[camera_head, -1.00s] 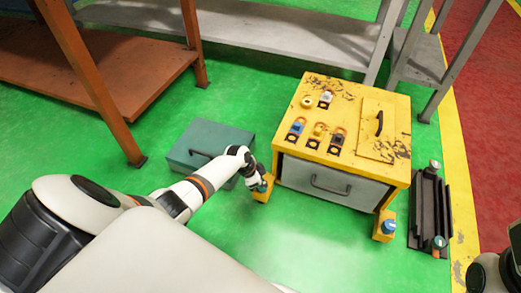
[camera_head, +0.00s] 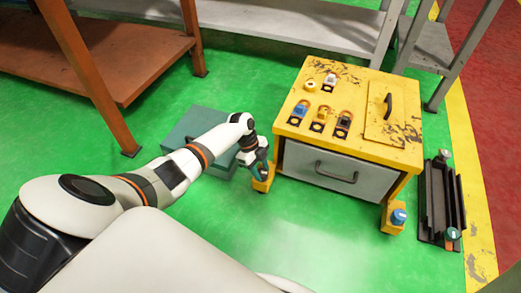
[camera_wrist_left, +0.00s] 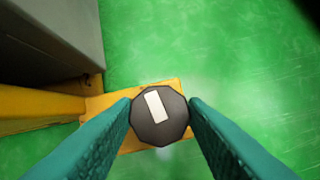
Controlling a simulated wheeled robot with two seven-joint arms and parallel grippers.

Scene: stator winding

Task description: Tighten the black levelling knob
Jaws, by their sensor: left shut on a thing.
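The black levelling knob (camera_wrist_left: 160,116) shows in the left wrist view as a dark, many-sided disc with a white bar on its top. It sits over a yellow foot bracket (camera_wrist_left: 100,105) of the yellow cabinet (camera_head: 345,150). My left gripper (camera_wrist_left: 160,112) has its two teal fingers on either side of the knob, shut on it. In the head view my left gripper (camera_head: 262,172) is at the cabinet's front left foot and hides the knob there. My right gripper is not in view.
A blue knob (camera_head: 398,217) sits on the front right foot. A teal case (camera_head: 195,130) lies behind my left arm. A black rack (camera_head: 432,205) stands right of the cabinet. Green floor in front is clear.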

